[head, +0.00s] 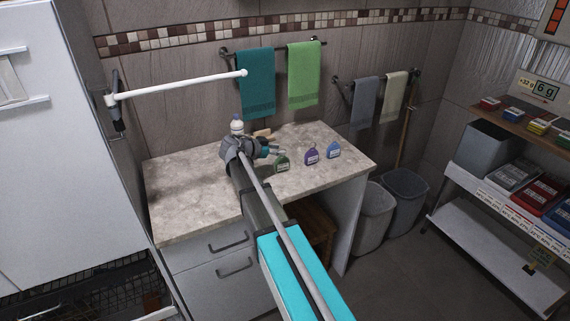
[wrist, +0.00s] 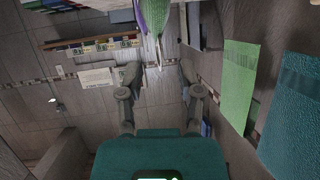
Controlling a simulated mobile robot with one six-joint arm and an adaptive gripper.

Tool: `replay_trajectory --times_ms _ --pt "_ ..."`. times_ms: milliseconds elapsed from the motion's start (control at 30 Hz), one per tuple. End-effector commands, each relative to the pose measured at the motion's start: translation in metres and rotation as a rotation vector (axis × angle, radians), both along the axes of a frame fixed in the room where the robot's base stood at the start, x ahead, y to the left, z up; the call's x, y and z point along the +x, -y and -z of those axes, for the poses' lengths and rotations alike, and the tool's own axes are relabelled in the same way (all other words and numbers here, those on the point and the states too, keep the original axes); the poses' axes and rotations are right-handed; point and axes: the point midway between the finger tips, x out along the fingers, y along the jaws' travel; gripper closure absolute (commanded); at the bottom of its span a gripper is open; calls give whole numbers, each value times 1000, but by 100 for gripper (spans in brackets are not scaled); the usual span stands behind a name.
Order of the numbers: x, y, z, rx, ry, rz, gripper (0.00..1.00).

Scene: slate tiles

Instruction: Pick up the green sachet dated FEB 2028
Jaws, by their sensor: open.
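A green sachet (head: 282,163) with a pale label and a narrow top stands on the counter (head: 195,195); its date is too small to read. My gripper (head: 276,151) is just beside it on the left, with its fingers pointing right. In the wrist view my gripper (wrist: 160,78) has its two fingers spread wide with nothing between their tips. That view is upside down, and a green shape, likely the green sachet (wrist: 146,14), hangs at the top edge, overlapping a purple one. I cannot tell whether a finger touches it.
A purple sachet (head: 311,155) and a blue sachet (head: 334,150) stand right of the green one. A white-topped bottle (head: 237,126) is behind my arm. Towels hang on the wall, including a green towel (head: 304,75). A shelf (head: 550,143) with small coloured packs stands far right.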

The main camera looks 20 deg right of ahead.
Motion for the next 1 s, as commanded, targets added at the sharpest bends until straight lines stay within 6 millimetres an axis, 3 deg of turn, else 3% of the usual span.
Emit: replay_trajectory --times_ms 367,967,1000 --pt "3 35 18 0 0 -1 54" --pt "3 37 18 0 0 0 54" --pt "3 37 18 0 0 0 60"
